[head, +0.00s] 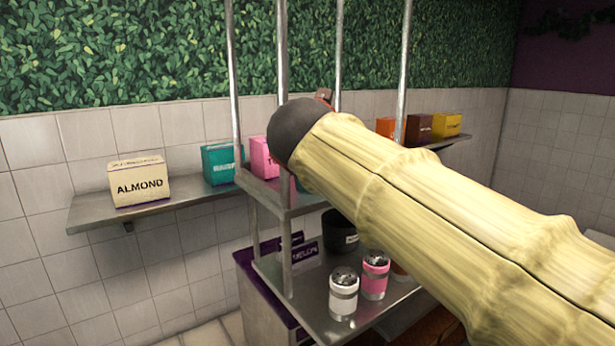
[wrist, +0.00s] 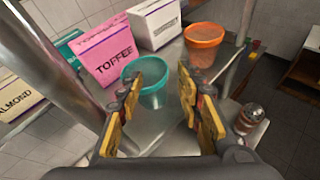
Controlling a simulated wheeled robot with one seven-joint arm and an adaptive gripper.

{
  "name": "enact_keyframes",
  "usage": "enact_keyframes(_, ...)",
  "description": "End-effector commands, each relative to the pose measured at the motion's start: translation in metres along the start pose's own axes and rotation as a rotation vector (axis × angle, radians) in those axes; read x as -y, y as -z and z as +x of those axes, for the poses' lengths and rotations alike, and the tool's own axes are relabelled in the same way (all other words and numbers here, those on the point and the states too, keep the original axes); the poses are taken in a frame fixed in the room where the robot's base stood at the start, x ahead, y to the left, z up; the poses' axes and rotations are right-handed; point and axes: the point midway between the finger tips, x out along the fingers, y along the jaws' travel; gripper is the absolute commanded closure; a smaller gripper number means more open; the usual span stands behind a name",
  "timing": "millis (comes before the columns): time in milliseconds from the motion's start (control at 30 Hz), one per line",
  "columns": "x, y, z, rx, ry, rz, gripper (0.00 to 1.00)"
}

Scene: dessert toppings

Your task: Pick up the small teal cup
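The small teal cup (wrist: 152,99) stands upright on a metal shelf in the wrist view, just ahead of my gripper (wrist: 161,84). My gripper is open, with yellow-padded fingers spread on either side. The left fingertip covers part of the cup's left side; the right finger is to the right of the cup with a gap. I cannot tell whether the left finger touches it. In the head view my arm hides the gripper and most of the area around the cup.
A pink TOFFEE box (wrist: 104,50) and a white box (wrist: 157,22) stand behind the cup, with an orange cup (wrist: 203,45) at back right. Metal posts (head: 236,70) rise around the shelf. Pink (head: 375,275) and white (head: 343,294) shakers stand on the lower counter.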

Motion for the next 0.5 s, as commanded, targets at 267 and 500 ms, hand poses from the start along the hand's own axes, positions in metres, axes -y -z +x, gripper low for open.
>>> enact_keyframes(267,0.001,-0.001,0.038,-0.001,0.002,0.001,0.64)
enact_keyframes(500,0.0,0.0,0.043,0.0,-0.001,0.002,0.64)
